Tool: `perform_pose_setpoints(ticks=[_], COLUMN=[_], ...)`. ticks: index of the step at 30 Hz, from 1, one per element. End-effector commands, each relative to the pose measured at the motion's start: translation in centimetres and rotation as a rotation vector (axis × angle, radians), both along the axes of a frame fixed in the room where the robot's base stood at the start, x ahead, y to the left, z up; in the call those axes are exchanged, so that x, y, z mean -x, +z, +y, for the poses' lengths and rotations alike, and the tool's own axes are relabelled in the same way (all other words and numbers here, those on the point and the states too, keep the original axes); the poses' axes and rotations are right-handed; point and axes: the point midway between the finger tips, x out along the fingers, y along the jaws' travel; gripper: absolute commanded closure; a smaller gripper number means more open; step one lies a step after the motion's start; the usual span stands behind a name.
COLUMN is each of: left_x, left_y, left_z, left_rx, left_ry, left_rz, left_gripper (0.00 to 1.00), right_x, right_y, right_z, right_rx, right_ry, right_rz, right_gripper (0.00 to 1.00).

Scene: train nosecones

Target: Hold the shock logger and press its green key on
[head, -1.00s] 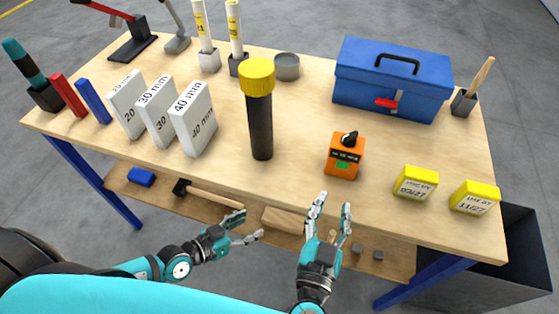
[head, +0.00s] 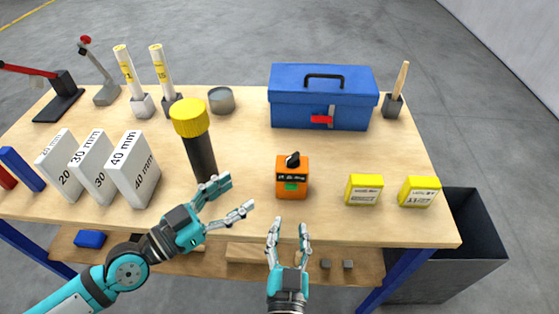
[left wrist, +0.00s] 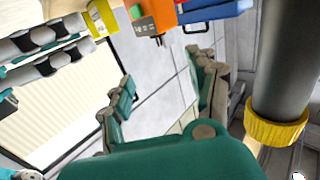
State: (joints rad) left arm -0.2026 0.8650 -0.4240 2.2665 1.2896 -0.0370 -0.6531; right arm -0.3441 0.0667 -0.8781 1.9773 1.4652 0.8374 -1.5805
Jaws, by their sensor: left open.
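The shock logger is a small orange box (head: 292,178) with a black knob on top, a dark label strip and a green key (head: 291,187) on its front. It stands upright on the workbench (head: 240,225), and it also shows at the top of the left wrist view (left wrist: 157,16). My left gripper (head: 239,193) is open and empty, to the left of the logger and apart from it; its fingers (left wrist: 160,95) show in the left wrist view. My right gripper (head: 289,230) has its fingers apart with nothing between them, in front of the logger near the bench's front edge.
A black cylinder with a yellow cap (head: 192,120) stands close behind my left gripper. Two yellow boxes (head: 364,189) (head: 419,191) stand right of the logger. A blue toolbox (head: 322,97) is behind it. White thickness blocks (head: 135,170) stand left.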

Motion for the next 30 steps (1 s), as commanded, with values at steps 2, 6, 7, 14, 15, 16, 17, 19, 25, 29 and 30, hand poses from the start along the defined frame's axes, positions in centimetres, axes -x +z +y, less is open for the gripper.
perform_pose_setpoints(ticks=[2, 6, 7, 14, 15, 16, 17, 19, 25, 29, 30], left_x=[-0.5, -1.6, -1.8, -4.5, -5.0, -5.4, -5.8, -6.8, -9.5, -10.7, -11.0], left_y=[0.1, 0.1, 0.1, 0.1, 0.1, 0.1, 0.2, 0.1, 0.1, 0.0, 0.0], left_z=[-0.5, -1.4, -1.6, -4.3, -4.8, -5.2, -5.7, -6.6, -9.3, -10.6, -10.9], left_rx=[0.008, 0.008, 0.009, 0.009, 0.008, 0.009, 0.009, 0.008, 0.006, 0.004, 0.004], left_ry=[0.003, 0.006, 0.006, 0.005, 0.005, 0.005, 0.004, 0.005, 0.004, 0.004, 0.004], left_rz=[-0.002, 0.001, 0.003, 0.001, 0.001, 0.001, 0.002, 0.002, 0.004, 0.004, 0.004], left_gripper=[0.41, 0.41, 0.41, 0.41, 0.41, 0.41, 0.41, 0.41, 0.41, 0.41, 0.41], right_x=[0.0, 0.0, 0.0, 0.0, 0.0, 0.0, 0.0, 0.0, 0.0, 0.0, 0.0], right_y=[0.0, 0.0, 0.0, 0.0, 0.0, 0.0, 0.0, 0.0, 0.0, 0.0, 0.0], right_z=[0.0, 0.0, 0.0, 0.0, 0.0, 0.0, 0.0, 0.0, 0.0, 0.0, 0.0], right_rx=[0.0, 0.0, 0.0, 0.0, 0.0, 0.0, 0.0, 0.0, 0.0, 0.0, 0.0], right_ry=[0.0, 0.0, 0.0, 0.0, 0.0, 0.0, 0.0, 0.0, 0.0, 0.0, 0.0], right_rz=[0.0, 0.0, 0.0, 0.0, 0.0, 0.0, 0.0, 0.0, 0.0, 0.0, 0.0], right_gripper=[0.62, 0.62, 0.62, 0.62, 0.62, 0.62, 0.62, 0.62, 0.62, 0.62, 0.62])
